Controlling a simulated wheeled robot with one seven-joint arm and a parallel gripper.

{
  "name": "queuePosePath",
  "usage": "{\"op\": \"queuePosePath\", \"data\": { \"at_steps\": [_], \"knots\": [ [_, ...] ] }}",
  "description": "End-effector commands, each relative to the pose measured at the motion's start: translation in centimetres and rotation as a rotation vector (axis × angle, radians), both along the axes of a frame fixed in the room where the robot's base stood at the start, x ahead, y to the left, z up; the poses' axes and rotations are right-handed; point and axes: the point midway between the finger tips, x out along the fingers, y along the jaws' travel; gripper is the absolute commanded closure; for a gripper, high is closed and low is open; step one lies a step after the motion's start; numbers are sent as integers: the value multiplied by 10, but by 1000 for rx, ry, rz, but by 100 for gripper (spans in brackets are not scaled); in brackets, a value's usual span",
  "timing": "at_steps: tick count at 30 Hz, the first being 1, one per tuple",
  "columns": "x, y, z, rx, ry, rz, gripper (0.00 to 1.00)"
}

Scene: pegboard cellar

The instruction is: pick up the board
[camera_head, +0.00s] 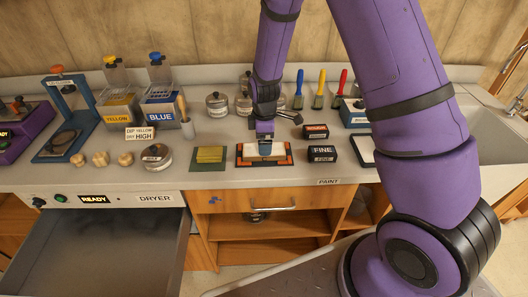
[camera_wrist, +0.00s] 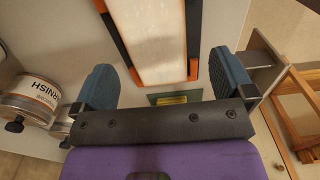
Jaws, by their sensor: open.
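The board (camera_head: 264,151) looks like a pale flat panel lying in an orange and black holder (camera_head: 285,159) on the counter. My gripper (camera_head: 265,137) is above it, pointing down, and hides part of its far side. In the wrist view the pale board (camera_wrist: 150,38) runs between the orange and black rails, its near end between my two blue fingers. My gripper (camera_wrist: 160,80) is open, with a gap between each finger and the holder. Nothing is held. I cannot tell the exact height of the fingers over the board.
A green pad with a yellow top (camera_head: 209,155) lies left of the holder, and black FINE block (camera_head: 322,154) stands right. A round tin (camera_head: 156,157), YELLOW and BLUE bins (camera_head: 162,108) and upright brushes (camera_head: 319,90) crowd the counter. An open dryer drawer (camera_head: 95,245) juts out at front left.

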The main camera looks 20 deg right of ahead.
Motion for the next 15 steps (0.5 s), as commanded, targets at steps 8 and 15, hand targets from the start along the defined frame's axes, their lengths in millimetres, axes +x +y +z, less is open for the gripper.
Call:
{"op": "queuePosePath", "data": {
  "at_steps": [8,15],
  "knots": [
    [5,-1,-36,-1,4,-1,0],
    [5,-1,-46,-1,1,-1,0]
  ]
}}
